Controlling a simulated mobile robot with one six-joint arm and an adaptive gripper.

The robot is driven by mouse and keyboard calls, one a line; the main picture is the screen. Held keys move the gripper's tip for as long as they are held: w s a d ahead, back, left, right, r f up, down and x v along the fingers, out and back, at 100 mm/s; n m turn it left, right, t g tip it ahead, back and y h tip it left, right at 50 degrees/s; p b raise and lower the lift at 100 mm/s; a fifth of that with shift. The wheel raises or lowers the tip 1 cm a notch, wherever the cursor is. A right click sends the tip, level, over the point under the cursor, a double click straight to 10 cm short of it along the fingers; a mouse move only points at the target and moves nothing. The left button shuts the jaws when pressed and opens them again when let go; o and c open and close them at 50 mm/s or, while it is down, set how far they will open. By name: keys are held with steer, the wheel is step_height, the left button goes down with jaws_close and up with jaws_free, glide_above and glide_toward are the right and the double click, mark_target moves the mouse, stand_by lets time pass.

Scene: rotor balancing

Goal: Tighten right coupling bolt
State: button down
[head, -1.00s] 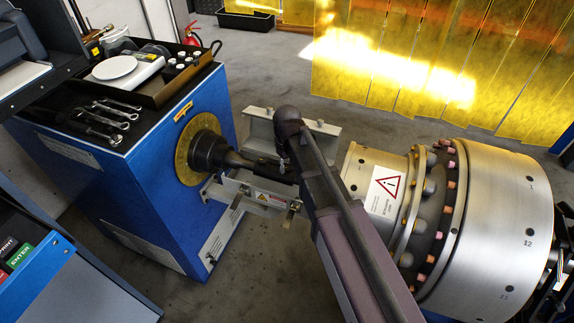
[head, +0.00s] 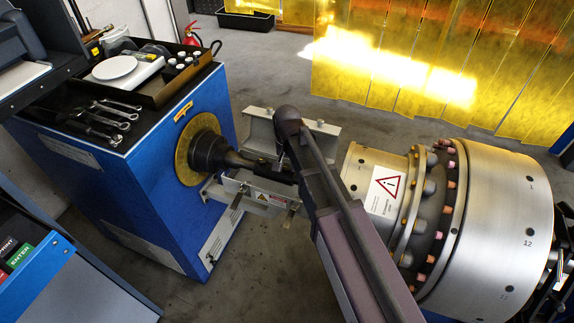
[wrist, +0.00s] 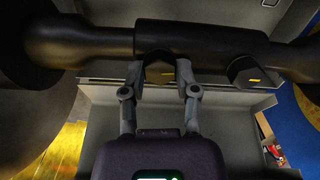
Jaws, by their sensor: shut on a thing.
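The dark coupling (wrist: 200,38) runs across the top of the wrist view, with a bolt on its lower side at each end. My gripper (wrist: 160,77) has its fingers on both sides of one dark bolt head (wrist: 159,73), the one farther from the blue machine, and is shut on it. The other bolt head (wrist: 243,73), with a yellow mark, stands free to the right. In the head view the dark shaft and coupling (head: 262,168) run from the blue machine towards the rotor (head: 495,220). My arm hides the gripper and both bolts there.
A blue machine (head: 165,165) stands on the left, with wrenches (head: 112,110) and a tray (head: 185,83) on top. An opened metal guard (head: 258,128) surrounds the coupling. Yellow strip curtains (head: 400,65) hang behind. Bare floor (head: 270,270) lies below the guard.

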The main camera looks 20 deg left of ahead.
steer(key=shift+s+m, duration=0.1)
steer(key=shift+m, duration=0.6)
steer(key=shift+c, duration=1.8)
jaws_free()
